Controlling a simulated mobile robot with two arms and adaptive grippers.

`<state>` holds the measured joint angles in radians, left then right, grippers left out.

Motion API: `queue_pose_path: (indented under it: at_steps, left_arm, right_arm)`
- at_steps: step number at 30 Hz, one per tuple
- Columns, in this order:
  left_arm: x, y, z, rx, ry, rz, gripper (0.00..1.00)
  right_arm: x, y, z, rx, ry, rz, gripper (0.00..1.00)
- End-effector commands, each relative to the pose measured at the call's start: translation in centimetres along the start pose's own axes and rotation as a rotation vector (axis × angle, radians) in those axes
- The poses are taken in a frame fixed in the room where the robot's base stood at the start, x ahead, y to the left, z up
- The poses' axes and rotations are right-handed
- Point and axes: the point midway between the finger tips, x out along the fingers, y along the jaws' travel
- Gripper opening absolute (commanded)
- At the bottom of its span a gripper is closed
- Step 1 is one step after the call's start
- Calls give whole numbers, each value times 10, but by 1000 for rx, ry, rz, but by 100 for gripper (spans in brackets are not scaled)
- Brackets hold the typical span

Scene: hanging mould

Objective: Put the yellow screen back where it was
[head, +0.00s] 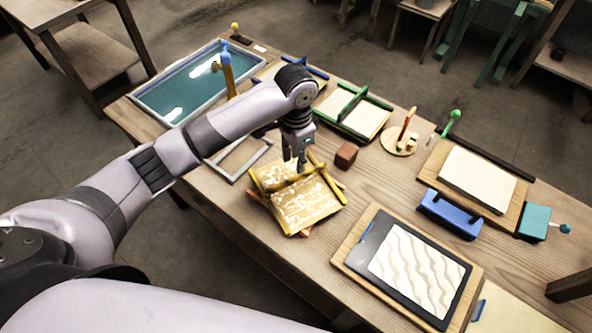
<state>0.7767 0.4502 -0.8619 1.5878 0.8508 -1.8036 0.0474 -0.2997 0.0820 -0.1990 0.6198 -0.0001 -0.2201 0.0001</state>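The yellow screen (305,207) is a yellow-edged panel with a mottled cream and tan face. My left gripper (295,169) points down over the screen's far part, by the far bar. Its fingertips are small and partly merge with the bar, so I cannot tell if they grip it. My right gripper is not in view.
A blue water vat (184,82) stands at the back left, with a grey empty frame (240,158) before it. A brown block (346,155) sits right of the screen. A green-framed screen (366,116), blue block (449,213) and dark-framed wavy panel (415,265) occupy the right.

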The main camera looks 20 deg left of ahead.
Motion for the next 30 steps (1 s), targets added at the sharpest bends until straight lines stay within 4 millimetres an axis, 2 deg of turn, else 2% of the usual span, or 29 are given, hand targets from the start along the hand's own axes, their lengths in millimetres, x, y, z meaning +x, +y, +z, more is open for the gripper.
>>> queue_pose_path:
  at_steps: [3, 8, 30]
  left_arm:
    - [-15, 0, -1, 0, 3, 0, 28]
    - [-24, 0, 0, 0, 0, 0, 28]
    - [-25, 0, 0, 0, 0, 1, 28]
  right_arm:
    - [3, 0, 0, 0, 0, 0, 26]
    - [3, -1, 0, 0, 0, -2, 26]
    - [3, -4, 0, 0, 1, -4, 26]
